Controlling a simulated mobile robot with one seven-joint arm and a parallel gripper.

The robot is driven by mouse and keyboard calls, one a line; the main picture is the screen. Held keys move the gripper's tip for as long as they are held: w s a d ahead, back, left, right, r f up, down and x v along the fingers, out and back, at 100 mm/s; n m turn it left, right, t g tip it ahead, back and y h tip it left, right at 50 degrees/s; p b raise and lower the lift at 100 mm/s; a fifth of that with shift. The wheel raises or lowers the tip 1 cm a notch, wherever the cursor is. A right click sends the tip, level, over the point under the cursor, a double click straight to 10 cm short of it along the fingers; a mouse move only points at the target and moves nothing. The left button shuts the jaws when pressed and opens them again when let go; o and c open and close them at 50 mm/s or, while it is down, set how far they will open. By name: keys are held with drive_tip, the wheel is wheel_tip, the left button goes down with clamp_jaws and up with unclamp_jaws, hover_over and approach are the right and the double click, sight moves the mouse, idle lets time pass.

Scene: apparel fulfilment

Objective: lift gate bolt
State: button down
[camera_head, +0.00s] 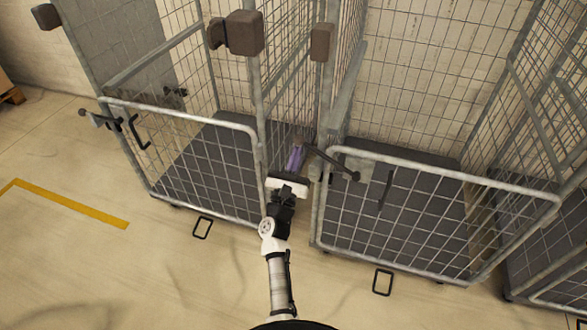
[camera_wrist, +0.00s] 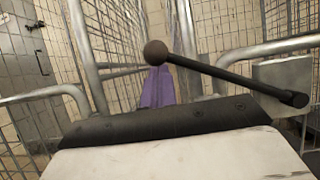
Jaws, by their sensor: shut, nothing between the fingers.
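The gate bolt (camera_head: 332,163) is a black rod with a round knob, at the upper left corner of the right cage's front gate (camera_head: 440,176). In the wrist view the bolt (camera_wrist: 235,76) slopes down to the right from its knob (camera_wrist: 156,52). My gripper (camera_head: 296,157) reaches between the two cages, with its purple fingers close together and nothing visible between them. In the wrist view the fingers (camera_wrist: 158,88) show just below the knob and partly behind it. I cannot tell whether they touch it.
The left cage (camera_head: 180,112) stands close beside the right one, leaving a narrow gap around my gripper. It has its own bolt (camera_head: 100,120). Upright posts flank the gap. Another cage (camera_head: 545,262) stands at the far right. The floor in front is open, with a yellow line (camera_head: 70,205).

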drive_tip(key=s+d+r+m+g+h+p, duration=0.1)
drive_tip(key=d+r+m+g+h, duration=0.3)
drive_tip(key=d+r+m, duration=0.4)
drive_tip(key=shift+s+r+m+h, duration=0.8)
drive_tip(key=shift+r+m, duration=0.35)
drive_tip(key=shift+m, duration=0.55)
